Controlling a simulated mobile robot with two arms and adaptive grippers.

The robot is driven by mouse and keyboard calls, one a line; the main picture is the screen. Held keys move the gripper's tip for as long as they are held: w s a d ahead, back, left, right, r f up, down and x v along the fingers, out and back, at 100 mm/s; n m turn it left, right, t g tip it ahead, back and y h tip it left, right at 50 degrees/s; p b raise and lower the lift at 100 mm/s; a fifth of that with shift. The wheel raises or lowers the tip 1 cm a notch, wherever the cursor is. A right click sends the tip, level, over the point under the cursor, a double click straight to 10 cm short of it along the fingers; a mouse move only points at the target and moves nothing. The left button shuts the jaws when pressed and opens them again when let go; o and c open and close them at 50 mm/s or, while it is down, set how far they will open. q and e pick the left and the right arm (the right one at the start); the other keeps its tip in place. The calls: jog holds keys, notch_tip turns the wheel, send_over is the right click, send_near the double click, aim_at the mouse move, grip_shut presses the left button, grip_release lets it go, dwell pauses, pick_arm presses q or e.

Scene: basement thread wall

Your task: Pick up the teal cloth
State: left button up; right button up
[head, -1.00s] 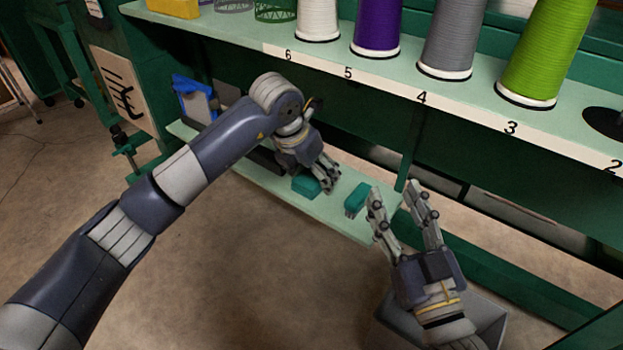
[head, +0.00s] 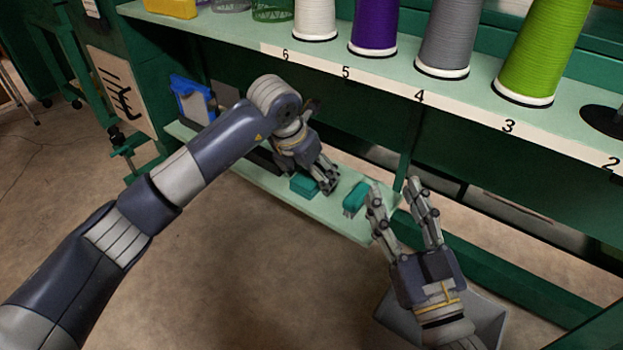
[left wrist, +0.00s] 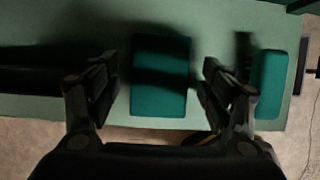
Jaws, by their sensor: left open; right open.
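The teal cloth (head: 303,186) lies as a flat folded rectangle on the lower pale green shelf (head: 325,213). My left gripper (head: 330,184) is open above it, and its fingers hide part of it in the head view. In the left wrist view the cloth (left wrist: 160,90) sits between the two open fingers (left wrist: 161,88), with shadow across its middle. I see no finger touching it, though the height gap is hard to judge. My right gripper (head: 392,192) is open and empty, further right and nearer to me.
A second teal block-like object (head: 355,198) lies right of the cloth; it also shows in the left wrist view (left wrist: 269,82). A dark object (left wrist: 35,80) lies left of the cloth. The upper shelf with thread cones overhangs behind. A grey bin (head: 485,318) stands below my right gripper.

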aim_at(306, 180)
jog(key=shift+r, duration=0.3)
pick_arm(q)
jog(key=c, duration=1.1)
jog(key=shift+o, duration=0.2)
pick_arm(e)
jog(key=shift+f, duration=0.2)
pick_arm(q)
jog(key=shift+r+p, duration=0.7)
jog(key=shift+r, duration=0.25)
jog(key=shift+s+a, duration=0.8)
jog(key=shift+s, duration=0.2)
jog(key=s+a, duration=0.9)
jog(key=s, duration=0.3)
jog(key=shift+s, duration=0.3)
pick_arm(e)
jog(key=shift+w+d+f+g+h, duration=0.15)
jog(key=shift+f+g+h, duration=0.15)
jog(key=shift+f+g, duration=0.8)
jog(key=shift+w+d+f+g+h, duration=0.15)
jog(key=shift+f+g+h, duration=0.2)
jog(key=shift+f, duration=1.3)
